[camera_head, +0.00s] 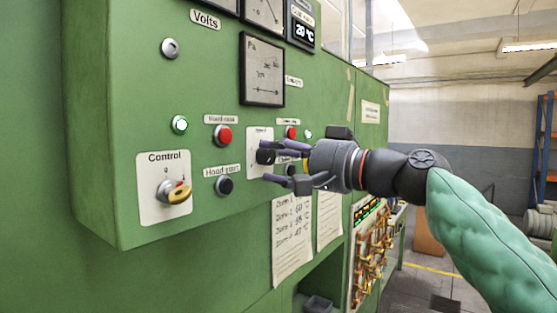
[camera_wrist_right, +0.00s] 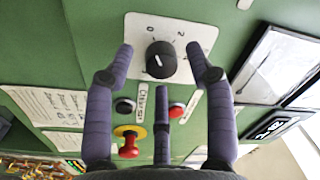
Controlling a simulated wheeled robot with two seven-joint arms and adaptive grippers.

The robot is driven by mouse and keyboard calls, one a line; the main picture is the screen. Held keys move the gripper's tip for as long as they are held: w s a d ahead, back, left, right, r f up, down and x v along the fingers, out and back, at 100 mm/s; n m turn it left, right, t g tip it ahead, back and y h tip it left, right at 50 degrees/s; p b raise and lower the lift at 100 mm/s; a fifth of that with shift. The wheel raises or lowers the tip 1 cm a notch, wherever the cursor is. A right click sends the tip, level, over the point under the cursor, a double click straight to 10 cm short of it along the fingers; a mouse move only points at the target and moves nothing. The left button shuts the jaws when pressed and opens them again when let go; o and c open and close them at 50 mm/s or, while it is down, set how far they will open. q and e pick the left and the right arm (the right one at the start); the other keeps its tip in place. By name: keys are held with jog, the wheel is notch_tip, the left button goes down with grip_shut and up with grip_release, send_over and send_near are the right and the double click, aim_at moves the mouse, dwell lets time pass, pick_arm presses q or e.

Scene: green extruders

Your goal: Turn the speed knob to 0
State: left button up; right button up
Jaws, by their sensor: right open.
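The speed knob (camera_wrist_right: 161,59) is black and round, with a short white mark, on a white dial plate (camera_wrist_right: 195,37) in the right wrist view. The numbers 0 and 2 show along the plate's upper edge there. Which number the mark points to is not clear. In the head view the plate (camera_head: 258,135) shows on the green panel, and my gripper covers most of it. My right gripper (camera_head: 272,165) is open in front of the panel. In the wrist view its fingers (camera_wrist_right: 160,75) spread around the knob; contact cannot be made out. My left gripper is out of view.
A red button (camera_head: 223,135), a black button (camera_head: 224,186) and the control selector (camera_head: 177,193) sit left of my gripper. A red knob on a yellow base (camera_wrist_right: 129,147) and a black button (camera_wrist_right: 125,106) lie near the fingers. Paper sheets (camera_head: 292,240) hang below.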

jog(key=v, duration=1.1)
jog(key=shift+d, duration=0.35)
jog(key=shift+s+f, duration=0.1)
jog(key=shift+f, duration=0.05)
